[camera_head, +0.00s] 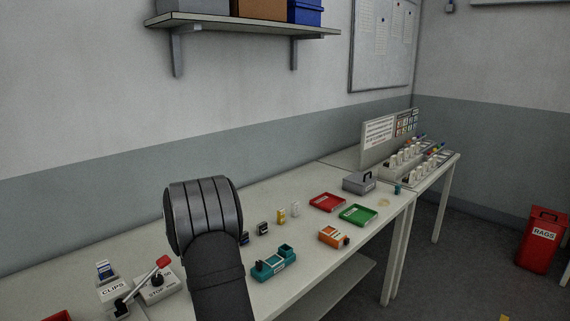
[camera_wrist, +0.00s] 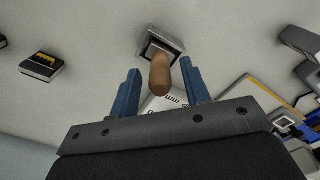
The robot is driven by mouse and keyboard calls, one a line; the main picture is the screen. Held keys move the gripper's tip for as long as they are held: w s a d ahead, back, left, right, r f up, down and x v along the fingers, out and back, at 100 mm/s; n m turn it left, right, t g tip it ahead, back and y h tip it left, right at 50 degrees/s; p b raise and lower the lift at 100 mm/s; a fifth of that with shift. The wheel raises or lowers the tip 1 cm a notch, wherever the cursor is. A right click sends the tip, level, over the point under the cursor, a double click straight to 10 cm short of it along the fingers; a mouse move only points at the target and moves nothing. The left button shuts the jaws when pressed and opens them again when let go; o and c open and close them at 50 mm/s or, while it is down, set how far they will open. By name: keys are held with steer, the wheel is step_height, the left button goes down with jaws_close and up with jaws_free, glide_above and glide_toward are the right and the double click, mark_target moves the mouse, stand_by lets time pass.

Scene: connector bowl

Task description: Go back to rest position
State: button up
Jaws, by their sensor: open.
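My gripper (camera_wrist: 159,72) shows in the wrist view with its two blue fingers apart. A brown rounded handle (camera_wrist: 160,76) on a grey square base (camera_wrist: 162,42) shows between and just beyond the fingers; I cannot tell whether either finger touches it. A white piece with black lettering (camera_wrist: 163,102) lies partly hidden behind the handle and the gripper body. In the head view my dark arm rises over the bench (camera_head: 310,238), and the gripper's fingers are hidden there.
A teal holder (camera_head: 274,264), an orange box (camera_head: 332,237), a red tray (camera_head: 327,202) and a green tray (camera_head: 357,215) stand right of my arm. A lever box (camera_head: 157,284) stands at left. A shelf (camera_head: 240,24) hangs above. A black-and-yellow block (camera_wrist: 41,66) lies at left in the wrist view.

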step_height(320, 180, down, 3)
steer(key=shift+r, duration=0.15)
step_height(320, 180, up, 12)
steer(key=shift+f, duration=0.1)
step_height(320, 180, down, 12)
steer(key=shift+r, duration=0.15)
step_height(320, 180, up, 4)
steer(key=shift+f, duration=0.1)
steer(key=s+d+r, duration=0.2)
steer(key=d+r, duration=0.5)
steer(key=d, duration=0.5)
steer(key=s+d+f+m, duration=0.4)
steer(key=d+f+m, duration=0.1)
steer(key=d+f, duration=0.2)
steer(key=s+d+f+m, duration=0.4)
steer(key=d+f+m, duration=0.1)
steer(key=d+f, duration=0.15)
step_height(320, 180, down, 10)
steer(key=m, duration=0.7)
steer(key=shift+w+d+r+m, duration=0.25)
steer(key=shift+w+d+m, duration=0.15)
steer(key=shift+w+d, duration=0.05)
